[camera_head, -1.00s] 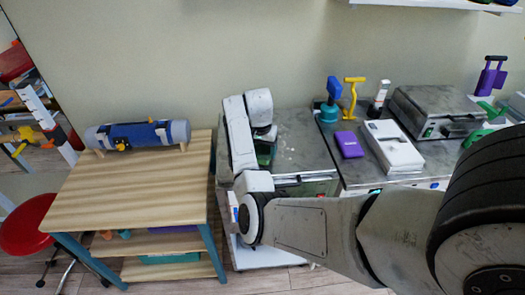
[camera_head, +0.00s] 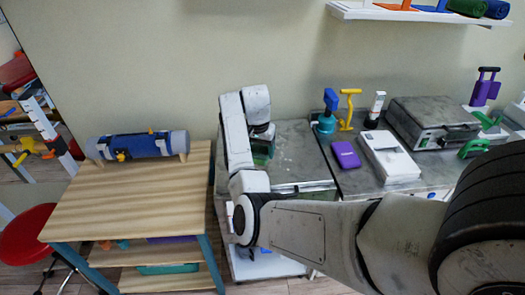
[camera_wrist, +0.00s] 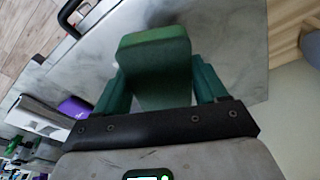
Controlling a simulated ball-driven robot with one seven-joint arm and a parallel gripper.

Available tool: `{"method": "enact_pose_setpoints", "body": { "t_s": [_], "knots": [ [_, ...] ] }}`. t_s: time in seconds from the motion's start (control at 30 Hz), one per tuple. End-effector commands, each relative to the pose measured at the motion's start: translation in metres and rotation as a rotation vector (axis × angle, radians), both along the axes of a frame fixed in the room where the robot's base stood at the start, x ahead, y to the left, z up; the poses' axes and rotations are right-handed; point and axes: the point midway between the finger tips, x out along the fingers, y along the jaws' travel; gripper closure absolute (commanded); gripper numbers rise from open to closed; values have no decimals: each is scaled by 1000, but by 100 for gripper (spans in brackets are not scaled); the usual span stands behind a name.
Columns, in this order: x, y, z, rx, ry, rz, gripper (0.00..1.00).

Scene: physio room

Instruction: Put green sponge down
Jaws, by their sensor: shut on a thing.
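The green sponge (camera_wrist: 155,62) is a thick block in the wrist view, held between the two teal fingers of my gripper (camera_wrist: 160,85). My gripper is shut on it. A grey, stained worktop (camera_wrist: 238,45) lies beneath; whether the sponge touches it I cannot tell. In the head view my gripper (camera_head: 262,150) is over the left part of the grey worktop (camera_head: 300,150), near the wall. My arm hides part of it, and the sponge is hard to tell from the green fingers there.
A wooden table (camera_head: 125,205) with a blue roll (camera_head: 140,145) stands at left. Right on the counter are a purple box (camera_head: 345,155), a white tray (camera_head: 390,160), a teal-and-blue tool (camera_head: 327,115) and a metal case (camera_head: 430,120). Worktop right of my gripper is clear.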

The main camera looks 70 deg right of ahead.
Motion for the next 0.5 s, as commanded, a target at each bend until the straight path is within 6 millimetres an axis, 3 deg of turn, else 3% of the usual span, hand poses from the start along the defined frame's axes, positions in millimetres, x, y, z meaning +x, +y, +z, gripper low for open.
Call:
{"method": "enact_pose_setpoints", "body": {
  "t_s": [0.37, 0.5],
  "knots": [
    [-3, -2, 0, 0, 0, -8, 53],
    [-27, -14, 0, -4, -3, -73, 53]
  ]
}}
